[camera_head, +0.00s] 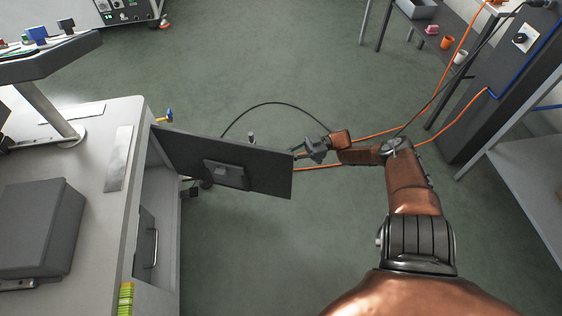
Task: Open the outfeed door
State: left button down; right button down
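A dark grey door panel (255,169) stands swung out from the side of the light grey machine cabinet (130,112); I take it to be the outfeed door. Its left edge meets the cabinet and its free edge points right. A dark block (225,174) sits on its near face. My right gripper (299,152) is just beyond the top of the free edge, its fingers pointing left. Whether it touches the panel, and how far its fingers are apart, I cannot tell. My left gripper is not in view.
A grey box (40,228) sits on the cabinet top. Below the panel, the cabinet side has an opening and a dark front with a silver handle (153,248). Black and orange cables (446,90) run over the floor near my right arm. A shelf (440,43) stands upper right. The middle floor is clear.

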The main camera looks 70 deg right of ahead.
jog(key=shift+w+d, duration=0.2)
jog(key=shift+d, duration=0.05)
dwell(0.3)
jog(key=c, duration=2.2)
grip_release()
jog(key=shift+w+a+f, duration=0.1)
jog(key=shift+w, duration=0.05)
jog(key=shift+o, duration=1.1)
jog(key=shift+s, duration=0.2)
jog(key=shift+s+d, duration=0.1)
jog(key=shift+d, duration=0.1)
jog(key=v, duration=0.7)
jog(key=shift+s+d, duration=0.1)
jog(key=shift+s, duration=0.05)
jog(key=shift+c, duration=0.5)
